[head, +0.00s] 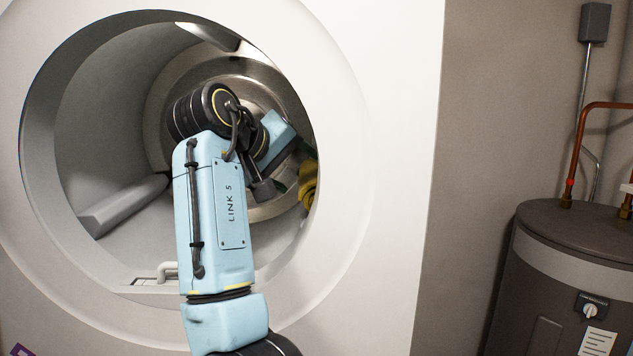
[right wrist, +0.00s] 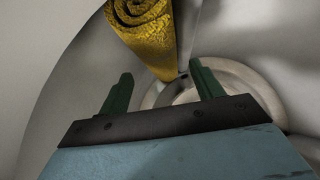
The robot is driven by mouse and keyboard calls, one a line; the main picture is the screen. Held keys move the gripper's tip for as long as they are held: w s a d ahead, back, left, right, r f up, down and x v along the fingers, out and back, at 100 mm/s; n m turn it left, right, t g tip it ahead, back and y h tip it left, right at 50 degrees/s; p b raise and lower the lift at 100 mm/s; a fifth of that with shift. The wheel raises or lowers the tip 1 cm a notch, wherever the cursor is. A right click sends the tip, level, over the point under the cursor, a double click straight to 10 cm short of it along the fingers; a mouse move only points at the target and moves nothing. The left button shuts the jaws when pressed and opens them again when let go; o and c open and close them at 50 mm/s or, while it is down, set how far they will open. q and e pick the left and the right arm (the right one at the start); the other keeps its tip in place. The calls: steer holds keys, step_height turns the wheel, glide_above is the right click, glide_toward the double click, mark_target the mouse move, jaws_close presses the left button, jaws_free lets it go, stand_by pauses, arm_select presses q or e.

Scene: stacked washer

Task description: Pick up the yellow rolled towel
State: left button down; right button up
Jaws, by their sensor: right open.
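The yellow rolled towel (head: 308,185) lies inside the washer drum at its right side in the head view, partly hidden by the drum opening's rim and my right arm. In the right wrist view the towel (right wrist: 148,35) shows at the top, with its spiral rolled end facing the camera. My right gripper (right wrist: 160,88) is inside the drum, its two green fingers spread apart with nothing between them. The towel is beyond the fingertips and appears apart from them. In the head view the right gripper (head: 300,165) is mostly hidden behind its own wrist. My left gripper is not in view.
A raised grey fin (head: 125,205) runs along the drum's left wall. A dark water heater (head: 570,260) with a copper pipe (head: 578,140) stands to the right, outside the washer.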

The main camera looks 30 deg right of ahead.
mark_target(308, 169)
steer(key=p+x, duration=0.1)
steer(key=x, duration=0.5)
steer(key=shift+w+r, duration=0.1)
steer(key=shift+w, duration=0.1)
steer(key=shift+a, duration=0.1)
steer(key=c, duration=0.7)
steer(key=shift+r, duration=0.15)
steer(key=shift+r, duration=0.6)
step_height(308, 169, up, 2)
steer(key=shift+r, duration=0.1)
steer(key=w+a+p, duration=0.2)
steer(key=w+a, duration=0.7)
steer(key=a, duration=0.6)
steer(key=shift+w, duration=0.2)
